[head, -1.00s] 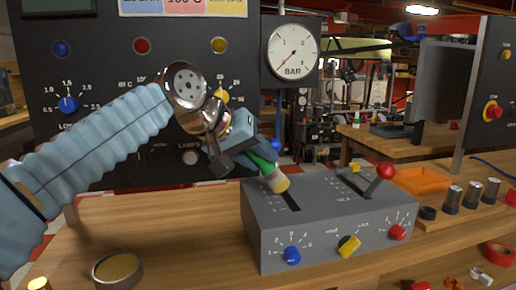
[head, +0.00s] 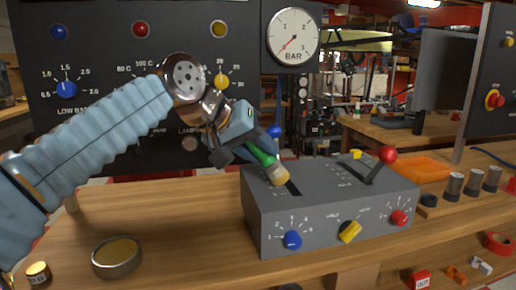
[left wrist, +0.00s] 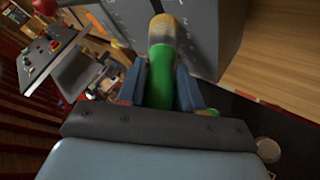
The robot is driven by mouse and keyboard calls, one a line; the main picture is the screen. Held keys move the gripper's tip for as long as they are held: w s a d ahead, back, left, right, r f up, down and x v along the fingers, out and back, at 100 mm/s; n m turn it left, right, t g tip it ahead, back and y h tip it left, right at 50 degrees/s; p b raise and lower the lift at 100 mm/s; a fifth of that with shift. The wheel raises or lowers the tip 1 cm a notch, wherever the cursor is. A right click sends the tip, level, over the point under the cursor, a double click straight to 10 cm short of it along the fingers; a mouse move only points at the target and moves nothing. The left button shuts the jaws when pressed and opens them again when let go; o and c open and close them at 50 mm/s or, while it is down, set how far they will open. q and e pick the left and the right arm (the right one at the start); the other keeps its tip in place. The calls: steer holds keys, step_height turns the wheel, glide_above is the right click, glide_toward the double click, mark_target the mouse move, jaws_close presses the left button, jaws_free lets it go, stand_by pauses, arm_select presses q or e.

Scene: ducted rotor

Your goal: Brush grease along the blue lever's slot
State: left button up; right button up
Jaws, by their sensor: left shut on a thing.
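My left gripper (head: 240,147) is shut on the green handle of a brush (head: 262,156). The brush's pale, yellowish tip points down at the slot (head: 292,187) in the grey control box's top. The tip is at or just above the slot; I cannot tell whether it touches. A blue ball (head: 274,131), apparently the blue lever's knob, shows behind the gripper; the lever's shaft is hidden. In the left wrist view the brush (left wrist: 162,62) sits between both fingers, its tip over the grey box. An open round tin (head: 118,256) of yellowish-brown stuff stands at the front left. My right gripper is out of view.
The grey box (head: 335,220) has blue, yellow and red front knobs. A red-knobbed lever (head: 386,156) rises from its right side. An orange tray (head: 420,168) and dark cylinders stand at right. A black gauge panel (head: 100,100) stands behind. The table left of the box is mostly clear.

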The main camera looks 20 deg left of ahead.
arm_select(q)
steer(key=shift+f+b, duration=0.3)
steer(key=shift+f, duration=0.1)
